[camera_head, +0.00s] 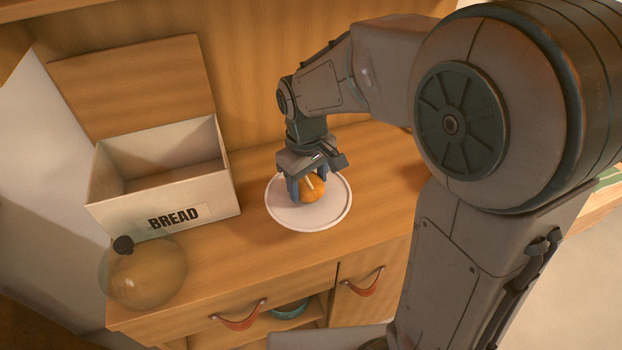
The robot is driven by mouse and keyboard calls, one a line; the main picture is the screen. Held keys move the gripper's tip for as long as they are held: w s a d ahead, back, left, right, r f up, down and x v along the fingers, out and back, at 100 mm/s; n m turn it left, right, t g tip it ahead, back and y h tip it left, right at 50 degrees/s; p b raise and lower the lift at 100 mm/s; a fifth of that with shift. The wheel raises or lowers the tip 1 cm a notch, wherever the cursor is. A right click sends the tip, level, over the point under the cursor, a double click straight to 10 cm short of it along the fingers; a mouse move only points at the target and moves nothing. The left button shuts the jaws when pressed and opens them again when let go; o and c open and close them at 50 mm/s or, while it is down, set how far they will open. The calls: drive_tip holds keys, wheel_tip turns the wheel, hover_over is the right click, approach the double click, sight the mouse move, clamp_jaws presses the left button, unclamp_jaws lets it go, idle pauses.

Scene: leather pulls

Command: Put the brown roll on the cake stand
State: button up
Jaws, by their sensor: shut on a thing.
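The brown roll (313,190) is round and orange-brown. My gripper (307,188) points down and is shut on it, with its fingers on either side of the roll. The cake stand (322,217) is a pale round plate with a raised rim on the wooden counter, right of the bread box. The roll is over the plate, near its middle. I cannot tell whether the roll touches the plate. The fingers and palm hide part of the roll, and the gripper hides the back of the plate.
An open, empty bread box (158,178) with its lid raised stands at left. A clear glass dome (143,274) with a dark knob sits at the counter's front left. Drawers with leather pulls (238,318) are below. The counter (205,268) between dome and plate is free.

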sight(307, 182)
drive_tip(key=o, duration=1)
drive_tip(key=shift+f, duration=0.1)
drive_tip(key=shift+c, duration=0.2)
wheel_tip(307, 182, up, 12)
drive_tip(key=s+d+f+m+t, duration=0.1)
drive_tip(key=s+d+f+m, duration=0.2)
drive_tip(key=s+d, duration=0.3)
drive_tip(key=s+d+f+m+t, duration=0.1)
drive_tip(key=s+d+f+m, duration=0.2)
drive_tip(key=s+d, duration=0.3)
drive_tip(key=shift+s+d+f+m+t, duration=0.15)
drive_tip(key=shift+d+m+t, duration=0.2)
drive_tip(key=shift+m, duration=0.45)
drive_tip(key=shift+a, duration=0.1)
